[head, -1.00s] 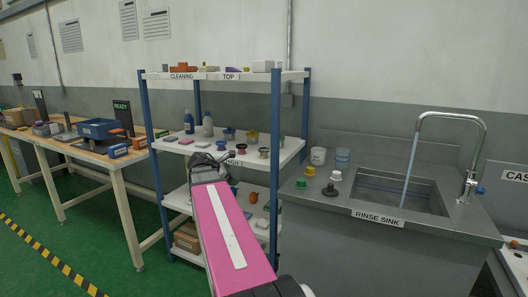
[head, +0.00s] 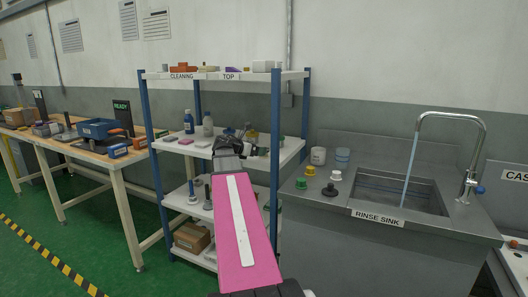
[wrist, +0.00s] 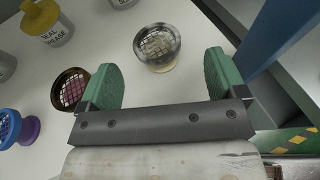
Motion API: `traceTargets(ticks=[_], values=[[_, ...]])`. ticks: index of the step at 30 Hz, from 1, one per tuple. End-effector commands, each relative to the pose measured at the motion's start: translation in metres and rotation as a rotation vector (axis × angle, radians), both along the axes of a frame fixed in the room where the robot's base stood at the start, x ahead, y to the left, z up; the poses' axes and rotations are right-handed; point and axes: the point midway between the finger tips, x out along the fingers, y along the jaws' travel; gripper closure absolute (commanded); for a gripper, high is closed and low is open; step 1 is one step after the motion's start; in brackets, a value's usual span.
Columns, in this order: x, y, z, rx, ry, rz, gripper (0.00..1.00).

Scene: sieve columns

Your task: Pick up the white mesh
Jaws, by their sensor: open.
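The sieve with the whitish mesh (wrist: 157,45) stands on the white middle shelf in the wrist view. It has a dark, see-through-looking rim and a pale base. My gripper (wrist: 160,66) is open, with its two green fingers on either side of the near space below this sieve. The sieve lies just ahead of the fingertips, between their lines, and nothing is held. In the head view my gripper (head: 246,133) is over the right part of the middle shelf and hides what stands there, so I cannot pick out the sieve in that view.
A brown-rimmed sieve with pink mesh (wrist: 70,90) stands close beside my left finger. A blue shelf post (wrist: 280,35) rises close on the right. The rinse sink (head: 400,190) is right of the rack.

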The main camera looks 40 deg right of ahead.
Motion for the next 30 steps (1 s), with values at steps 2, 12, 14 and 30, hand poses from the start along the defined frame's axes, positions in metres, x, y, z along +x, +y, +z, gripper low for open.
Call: traceTargets(ticks=[2,12,14,30], values=[[0.004,-0.009,-0.004,0.0,0.0,-0.001,0.1],[0.008,-0.043,-0.017,0.001,-0.001,-0.001,0.1],[0.008,-0.043,-0.017,0.001,-0.001,0.0,0.1],[0.008,-0.042,-0.017,0.0,-0.001,0.0,0.63]])
